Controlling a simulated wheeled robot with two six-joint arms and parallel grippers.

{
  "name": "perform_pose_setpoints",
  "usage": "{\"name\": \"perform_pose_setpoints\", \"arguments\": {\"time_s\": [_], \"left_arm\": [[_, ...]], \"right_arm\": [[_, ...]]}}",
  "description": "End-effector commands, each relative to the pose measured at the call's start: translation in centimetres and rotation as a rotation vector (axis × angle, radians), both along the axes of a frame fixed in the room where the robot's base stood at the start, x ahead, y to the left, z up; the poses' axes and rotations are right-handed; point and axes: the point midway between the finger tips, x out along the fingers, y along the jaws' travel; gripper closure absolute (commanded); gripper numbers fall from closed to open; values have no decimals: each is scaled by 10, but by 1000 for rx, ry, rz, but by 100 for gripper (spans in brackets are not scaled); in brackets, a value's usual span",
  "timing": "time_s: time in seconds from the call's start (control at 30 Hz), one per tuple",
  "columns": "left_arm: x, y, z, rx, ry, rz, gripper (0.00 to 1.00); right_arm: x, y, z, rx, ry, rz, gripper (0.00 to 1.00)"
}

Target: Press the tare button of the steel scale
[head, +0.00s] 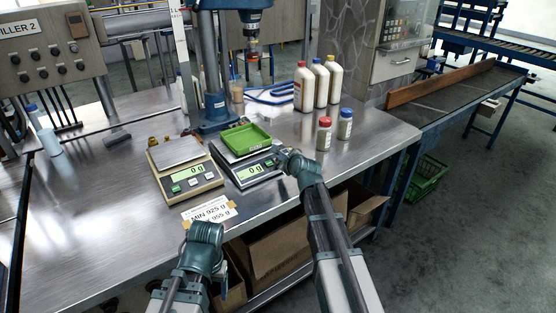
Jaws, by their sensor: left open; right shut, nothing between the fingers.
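Two scales stand side by side on the steel bench. The left scale (201,190) has a beige body, a bare steel plate (177,151), a lit green display and a row of buttons with a green one (176,189). The right scale (236,179) has a grey steel-coloured body, a lit display and a green tray (247,138) on top. My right gripper (284,157) is shut and empty at the right end of the right scale's front panel, close to its buttons; contact cannot be told. My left gripper (207,232) is open and empty near the bench's front edge.
A paper label (209,213) lies in front of the left scale. Two small capped jars (324,134) and several white bottles (320,84) stand to the right and behind. A blue press column (212,100) rises behind the scales. Cardboard boxes (268,248) sit under the bench.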

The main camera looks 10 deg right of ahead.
Motion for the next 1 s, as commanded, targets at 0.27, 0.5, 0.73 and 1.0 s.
{"name": "perform_pose_setpoints", "arguments": {"time_s": [0.27, 0.5, 0.73, 1.0], "left_arm": [[0, 0, 14, 0, 0, 0, 30], [0, 0, 13, 0, 0, 0, 30], [0, 0, 20, 0, 0, 0, 30], [0, 0, 45, 0, 0, 0, 30]], "right_arm": [[-4, -1, 14, 0, 0, 0, 100], [-4, -2, 13, 0, 0, 0, 100], [-6, -2, 20, 1, 0, 0, 100], [-14, -5, 45, 1, 0, 0, 100]]}}
